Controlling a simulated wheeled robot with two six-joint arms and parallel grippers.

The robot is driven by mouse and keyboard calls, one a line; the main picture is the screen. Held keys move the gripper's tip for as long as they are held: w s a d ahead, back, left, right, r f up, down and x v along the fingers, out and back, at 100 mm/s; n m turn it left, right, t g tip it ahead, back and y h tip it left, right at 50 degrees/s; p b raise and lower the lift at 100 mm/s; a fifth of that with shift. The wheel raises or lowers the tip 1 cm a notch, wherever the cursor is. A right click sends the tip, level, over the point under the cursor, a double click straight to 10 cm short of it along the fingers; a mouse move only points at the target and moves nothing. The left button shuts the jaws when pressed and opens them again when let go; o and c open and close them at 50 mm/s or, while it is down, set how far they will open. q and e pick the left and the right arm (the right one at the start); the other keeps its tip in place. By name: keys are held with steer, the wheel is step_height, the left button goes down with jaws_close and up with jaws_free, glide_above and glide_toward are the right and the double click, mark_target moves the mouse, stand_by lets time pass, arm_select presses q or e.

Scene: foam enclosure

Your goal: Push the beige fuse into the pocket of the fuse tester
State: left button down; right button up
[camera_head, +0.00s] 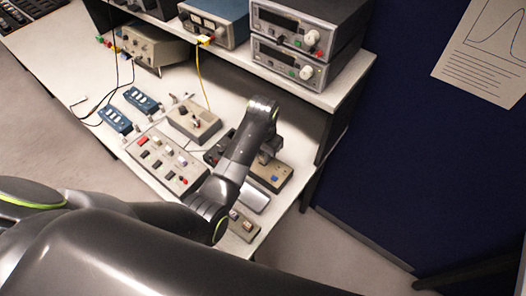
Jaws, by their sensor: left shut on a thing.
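My left gripper (268,156) points down over a beige box with a blue button (273,178), which looks like the fuse tester. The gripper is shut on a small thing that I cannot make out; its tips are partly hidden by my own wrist. The beige fuse and the pocket cannot be made out from here. My right gripper is not in view.
A grey box with a knob (193,122) stands behind the tray, with two blue devices (116,120) to its left. Instruments (292,65) fill the raised shelf behind. A small box (243,225) sits near the front edge. A yellow cable (203,80) hangs from the shelf.

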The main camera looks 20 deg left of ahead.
arm_select(q)
steer(key=shift+s+f, duration=0.1)
steer(key=shift+f, duration=0.8)
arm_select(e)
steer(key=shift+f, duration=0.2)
arm_select(q)
steer(key=shift+f, duration=0.35)
steer(key=c, duration=1.2)
jaws_free()
steer(key=shift+r, duration=0.1)
steer(key=shift+r, duration=0.1)
